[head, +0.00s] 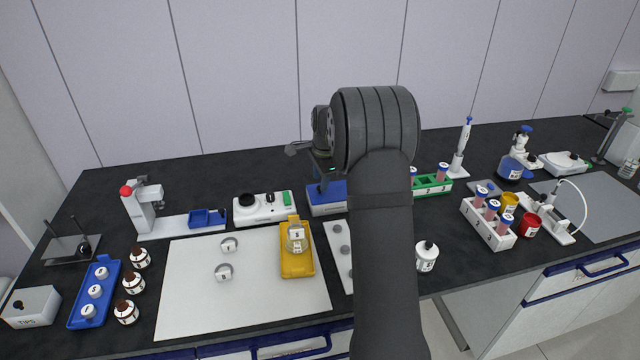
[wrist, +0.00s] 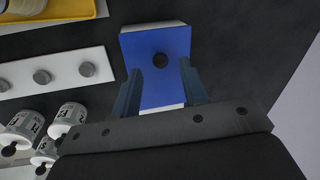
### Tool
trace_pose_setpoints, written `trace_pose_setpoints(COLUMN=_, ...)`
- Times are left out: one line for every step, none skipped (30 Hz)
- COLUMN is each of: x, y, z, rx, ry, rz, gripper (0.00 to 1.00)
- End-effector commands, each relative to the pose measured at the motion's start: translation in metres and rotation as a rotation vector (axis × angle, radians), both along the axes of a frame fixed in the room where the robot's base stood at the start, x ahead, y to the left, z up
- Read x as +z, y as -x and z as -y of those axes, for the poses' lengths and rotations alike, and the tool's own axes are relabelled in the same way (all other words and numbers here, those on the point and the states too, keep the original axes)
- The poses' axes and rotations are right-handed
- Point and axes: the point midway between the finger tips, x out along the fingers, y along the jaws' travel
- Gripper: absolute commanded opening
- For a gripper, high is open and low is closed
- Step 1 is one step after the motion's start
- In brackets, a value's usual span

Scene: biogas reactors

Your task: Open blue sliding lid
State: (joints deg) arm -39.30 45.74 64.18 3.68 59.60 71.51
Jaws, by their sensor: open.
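In the head view the blue-topped box (head: 322,204) stands toward the back of the bench, partly hidden by my arm. My gripper (wrist: 160,67) is open over the lid. I cannot tell whether the fingertips touch the lid. In the head view my gripper (head: 325,178) points down at the box, and its fingertips are hard to make out.
A white device (head: 263,208) stands left of the box, and a green rack (head: 432,186) to the right. A white strip with grey knobs (wrist: 62,73) and a yellow tray (head: 297,263) lie in front. Several white jars (wrist: 68,117) show at lower left in the wrist view.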

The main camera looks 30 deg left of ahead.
Motion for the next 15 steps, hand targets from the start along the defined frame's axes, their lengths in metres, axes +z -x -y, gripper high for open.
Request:
trace_pose_setpoints(x=-0.007, y=-0.001, z=-0.001, rx=0.0, ry=0.001, rz=-0.001, gripper=0.4)
trace_pose_setpoints(x=-0.011, y=-0.001, z=-0.002, rx=0.0, ry=0.001, rz=-0.001, gripper=0.4)
trace_pose_setpoints(x=-0.015, y=-0.002, z=-0.003, rx=0.0, ry=0.001, rz=-0.001, gripper=0.4)
trace_pose_setpoints(x=-0.018, y=-0.002, z=-0.003, rx=0.0, ry=0.001, rz=-0.001, gripper=0.4)
trace_pose_setpoints(x=-0.019, y=-0.002, z=-0.003, rx=0.0, ry=0.0, rz=0.0, gripper=0.4)
trace_pose_setpoints(x=-0.022, y=-0.002, z=-0.004, rx=0.0, ry=-0.001, rz=0.001, gripper=0.4)
trace_pose_setpoints(x=-0.023, y=-0.003, z=-0.004, rx=0.0, ry=-0.001, rz=0.001, gripper=0.4)
trace_pose_setpoints(x=-0.024, y=-0.003, z=-0.004, rx=0.0, ry=-0.002, rz=0.001, gripper=0.4)
trace_pose_setpoints(x=-0.025, y=-0.003, z=-0.005, rx=0.0, ry=-0.002, rz=0.001, gripper=0.4)
trace_pose_setpoints(x=-0.025, y=-0.003, z=-0.005, rx=0.0, ry=-0.002, rz=0.001, gripper=0.4)
trace_pose_setpoints(x=-0.025, y=-0.003, z=-0.005, rx=0.0, ry=-0.002, rz=0.001, gripper=0.4)
trace_pose_setpoints(x=-0.025, y=-0.003, z=-0.005, rx=0.0, ry=-0.002, rz=0.001, gripper=0.4)
trace_pose_setpoints(x=-0.025, y=-0.003, z=-0.005, rx=0.0, ry=-0.002, rz=0.001, gripper=0.4)
trace_pose_setpoints(x=-0.025, y=-0.003, z=-0.005, rx=0.0, ry=-0.002, rz=0.001, gripper=0.4)
trace_pose_setpoints(x=-0.025, y=-0.003, z=-0.005, rx=0.0, ry=-0.002, rz=0.001, gripper=0.4)
